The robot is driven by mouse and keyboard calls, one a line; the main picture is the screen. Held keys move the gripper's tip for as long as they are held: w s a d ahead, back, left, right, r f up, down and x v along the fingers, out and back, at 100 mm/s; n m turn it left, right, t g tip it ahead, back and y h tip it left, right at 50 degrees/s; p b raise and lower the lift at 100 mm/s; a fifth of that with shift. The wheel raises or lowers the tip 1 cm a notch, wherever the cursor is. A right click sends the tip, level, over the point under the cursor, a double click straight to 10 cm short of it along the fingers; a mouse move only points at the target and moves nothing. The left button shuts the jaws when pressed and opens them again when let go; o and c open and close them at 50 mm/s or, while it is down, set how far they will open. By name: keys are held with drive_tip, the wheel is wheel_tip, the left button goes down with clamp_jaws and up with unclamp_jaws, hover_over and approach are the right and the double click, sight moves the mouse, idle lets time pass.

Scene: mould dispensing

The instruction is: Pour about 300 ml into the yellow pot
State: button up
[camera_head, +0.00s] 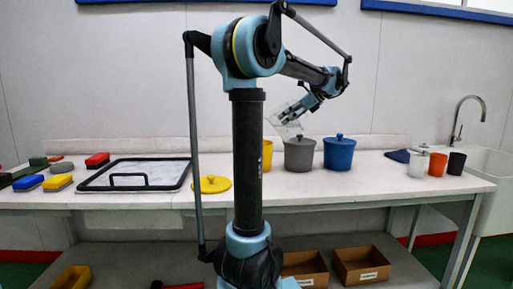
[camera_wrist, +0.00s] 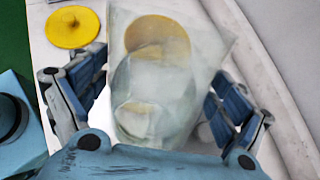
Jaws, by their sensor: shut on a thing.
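My gripper (camera_head: 305,104) is shut on a clear see-through container (camera_head: 287,113), held tilted above the pots. In the wrist view the container (camera_wrist: 165,95) sits between both fingers of my gripper (camera_wrist: 152,98). Its fill level cannot be told. The yellow pot (camera_head: 267,156) stands on the bench, partly hidden behind my arm. In the wrist view yellow shows through the container near its far end. The yellow lid (camera_head: 213,184) lies flat on the bench to the left, also in the wrist view (camera_wrist: 72,27). No stream of liquid can be made out.
A lidded grey pot (camera_head: 299,155) and a lidded blue pot (camera_head: 339,153) stand right of the yellow pot. A black-rimmed tray (camera_head: 135,160) and coloured blocks lie left. Cups (camera_head: 437,164) stand by the sink (camera_head: 487,160). Cardboard boxes (camera_head: 361,266) sit below.

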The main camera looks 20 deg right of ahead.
drive_tip(key=shift+w+a+r+g+h, duration=0.1)
drive_tip(key=shift+w+a+g+h, duration=0.15)
drive_tip(key=shift+g+h, duration=0.2)
drive_tip(key=shift+p, duration=0.3)
drive_tip(key=shift+w+a+g+h+p, duration=0.2)
drive_tip(key=shift+g+h+p, duration=0.4)
drive_tip(key=shift+p, duration=0.35)
drive_tip(key=shift+w+a+g+h+p, duration=0.15)
drive_tip(key=shift+g+h+p, duration=0.35)
drive_tip(key=shift+p, duration=0.45)
idle(0.4)
drive_tip(key=shift+s+d+p, duration=0.15)
drive_tip(key=shift+s+p, duration=0.05)
drive_tip(key=shift+p, duration=0.1)
drive_tip(key=shift+p, duration=0.85)
idle(0.5)
drive_tip(key=shift+w+a+f+g+h, duration=0.3)
drive_tip(key=shift+f+g+h, duration=0.25)
drive_tip(key=shift+f+g, duration=0.1)
idle(2.7)
